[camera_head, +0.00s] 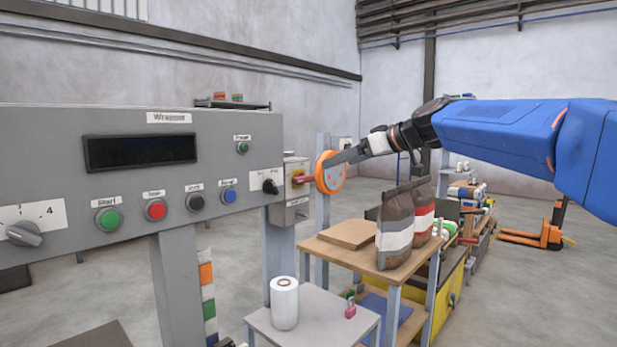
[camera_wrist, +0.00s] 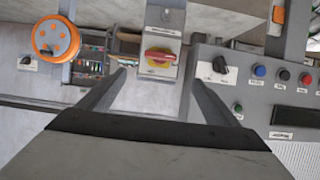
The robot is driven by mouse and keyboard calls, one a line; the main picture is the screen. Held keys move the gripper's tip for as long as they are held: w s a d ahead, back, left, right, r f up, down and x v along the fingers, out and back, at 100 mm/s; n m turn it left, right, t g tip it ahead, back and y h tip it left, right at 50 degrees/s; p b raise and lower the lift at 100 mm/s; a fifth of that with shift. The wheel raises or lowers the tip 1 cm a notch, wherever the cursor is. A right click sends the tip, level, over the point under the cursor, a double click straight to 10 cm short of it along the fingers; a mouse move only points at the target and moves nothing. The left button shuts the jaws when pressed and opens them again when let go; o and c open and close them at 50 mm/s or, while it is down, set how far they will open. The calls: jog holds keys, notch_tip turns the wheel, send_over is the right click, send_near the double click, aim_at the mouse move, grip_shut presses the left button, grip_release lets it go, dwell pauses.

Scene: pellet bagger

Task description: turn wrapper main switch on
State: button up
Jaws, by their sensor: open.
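The wrapper main switch is a red rotary handle (camera_head: 304,179) on a yellow plate, on a small grey box (camera_head: 290,212) beside the "Wrapper" panel (camera_head: 225,138). In the wrist view the red handle (camera_wrist: 159,55) lies nearly level across its yellow plate, ahead of my fingers and between them. My gripper (camera_head: 335,161) is to the right of the switch in the head view, pointing at it. Its two fingers are spread and empty in the wrist view (camera_wrist: 158,78). I see no contact with the handle.
A black selector knob (camera_head: 270,186) sits close beside the switch box. An orange disc (camera_head: 330,179) on a post stands behind my fingers in the head view. Below are a white roll (camera_head: 284,303) on a small table and bags (camera_head: 395,228) on a wooden-topped table.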

aim_at(306, 176)
jog(key=x, duration=1.4)
jog(key=shift+w+a+f, duration=0.2)
jog(key=shift+f, duration=0.05)
jog(key=c, duration=1.1)
